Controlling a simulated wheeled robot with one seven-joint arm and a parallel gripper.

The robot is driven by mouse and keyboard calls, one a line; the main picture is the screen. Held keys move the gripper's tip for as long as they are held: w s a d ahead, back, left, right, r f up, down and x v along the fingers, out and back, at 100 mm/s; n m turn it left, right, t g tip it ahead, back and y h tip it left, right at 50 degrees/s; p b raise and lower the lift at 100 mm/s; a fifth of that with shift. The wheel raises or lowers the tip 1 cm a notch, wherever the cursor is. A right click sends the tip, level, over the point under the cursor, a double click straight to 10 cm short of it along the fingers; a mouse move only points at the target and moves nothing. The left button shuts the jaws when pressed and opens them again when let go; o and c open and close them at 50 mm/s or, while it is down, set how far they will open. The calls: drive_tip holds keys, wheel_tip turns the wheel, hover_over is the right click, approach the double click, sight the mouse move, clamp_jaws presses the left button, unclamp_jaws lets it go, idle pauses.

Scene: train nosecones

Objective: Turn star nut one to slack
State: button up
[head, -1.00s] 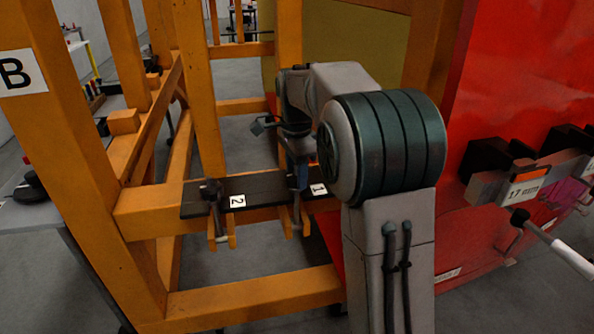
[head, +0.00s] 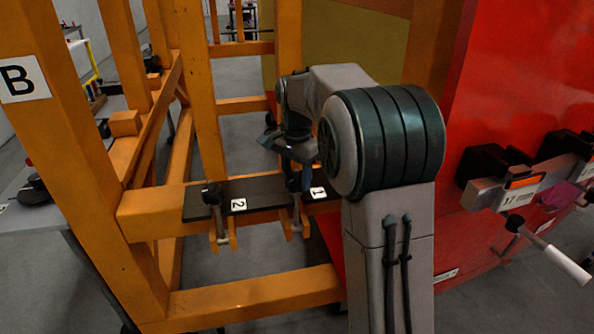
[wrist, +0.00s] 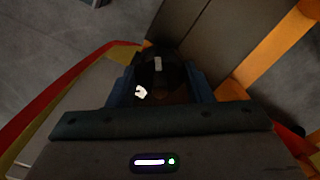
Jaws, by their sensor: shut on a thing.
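Star nut one, a dark knob (wrist: 160,72), sits beside the white label 1 (head: 318,193) on the black strip (head: 264,192) of the orange frame. In the wrist view it lies between the two blue fingers. My gripper (head: 294,183) points down over it and is shut on it; it also shows in the wrist view (wrist: 161,88). In the head view my fingers and wrist hide most of the nut. A threaded rod and clamp (head: 297,217) hang below it.
A second star nut (head: 211,192) stands left of mine, by label 2 (head: 238,204). Orange posts (head: 205,120) rise behind the strip. A red panel (head: 525,80) with a clamp handle (head: 555,258) is on the right. The floor inside the frame is open.

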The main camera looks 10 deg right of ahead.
drive_tip(key=n+p, duration=0.1)
drive_tip(key=n, duration=0.2)
drive_tip(key=shift+r+n, duration=0.1)
drive_tip(key=shift+n, duration=0.2)
drive_tip(key=n+p, duration=0.1)
drive_tip(key=n, duration=0.2)
drive_tip(key=shift+n, duration=0.3)
drive_tip(key=n+p, duration=0.1)
drive_tip(key=n, duration=0.2)
drive_tip(key=shift+n, duration=0.4)
drive_tip(key=n, duration=0.3)
drive_tip(key=shift+n+p, duration=0.3)
drive_tip(key=n, duration=0.3)
drive_tip(key=shift+n+p, duration=0.3)
drive_tip(key=shift+p, duration=0.05)
drive_tip(key=n+p, duration=0.1)
drive_tip(key=n, duration=0.2)
drive_tip(key=shift+n, duration=0.3)
drive_tip(key=n, duration=0.3)
drive_tip(key=shift+n+p, duration=0.3)
drive_tip(key=shift+p, duration=0.1)
drive_tip(key=shift+n+p, duration=0.4)
drive_tip(key=shift+n, duration=1.3)
